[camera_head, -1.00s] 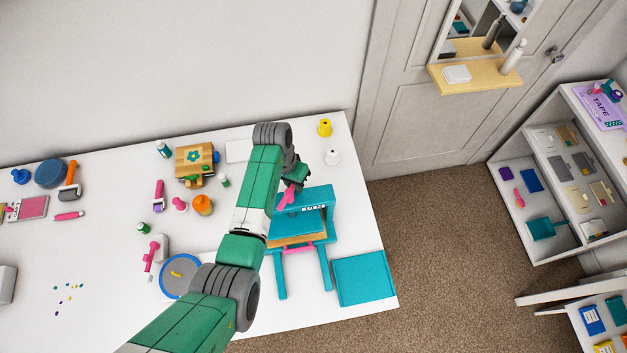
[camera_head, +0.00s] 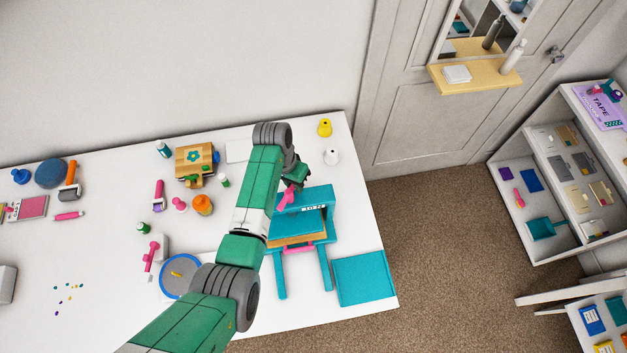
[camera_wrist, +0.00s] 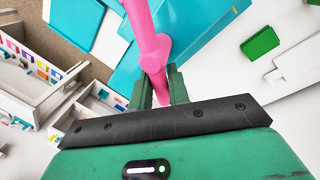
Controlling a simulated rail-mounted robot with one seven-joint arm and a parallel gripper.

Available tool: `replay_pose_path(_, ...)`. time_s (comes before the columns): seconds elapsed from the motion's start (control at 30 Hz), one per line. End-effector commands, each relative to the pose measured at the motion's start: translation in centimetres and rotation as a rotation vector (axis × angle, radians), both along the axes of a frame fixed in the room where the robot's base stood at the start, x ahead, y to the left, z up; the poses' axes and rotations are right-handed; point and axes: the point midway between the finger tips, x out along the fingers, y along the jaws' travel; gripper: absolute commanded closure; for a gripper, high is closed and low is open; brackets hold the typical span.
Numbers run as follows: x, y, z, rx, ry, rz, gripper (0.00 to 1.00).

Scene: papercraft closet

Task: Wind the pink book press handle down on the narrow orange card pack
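The teal book press (camera_head: 324,262) stands near the right end of the white table. Its pink handle (camera_head: 287,197) is at the top, partly hidden by my arm. In the wrist view the pink handle (camera_wrist: 150,40) runs down between the fingers of my gripper (camera_wrist: 160,88), which look closed around it. My gripper also shows in the head view (camera_head: 293,178), above the press. Under the press's teal plate (camera_head: 300,222) lies an orange-tan layer (camera_head: 298,240). I cannot tell whether this is the card pack or part of the press. A pink strip (camera_head: 298,249) shows below it.
A flat teal tray (camera_head: 363,278) lies right of the press at the table edge. White (camera_head: 332,157) and yellow (camera_head: 325,127) bottles stand behind it. A blue-rimmed disc (camera_head: 176,258) and an orange bottle (camera_head: 202,205) are to the left. A shelf unit (camera_head: 552,190) stands across the carpet.

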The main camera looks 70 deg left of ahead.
Motion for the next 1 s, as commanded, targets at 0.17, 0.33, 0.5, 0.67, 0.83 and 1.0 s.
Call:
replay_pose_path(0.17, 0.0, 0.0, 0.0, 0.0, 0.0, 0.0, 0.77)
replay_pose_path(0.33, 0.0, 0.0, 0.2, 0.0, 0.0, 0.0, 0.77)
replay_pose_path(0.5, 0.0, 0.0, 1.7, 0.0, 0.0, 0.0, 0.77)
replay_pose_path(0.67, 0.0, 0.0, 3.3, 0.0, 0.0, 0.0, 0.77)
replay_pose_path(0.83, 0.0, 0.0, 5.0, 0.0, 0.0, 0.0, 0.77)
replay_pose_path(1.0, 0.0, 0.0, 6.3, 0.0, 0.0, 0.0, 0.77)
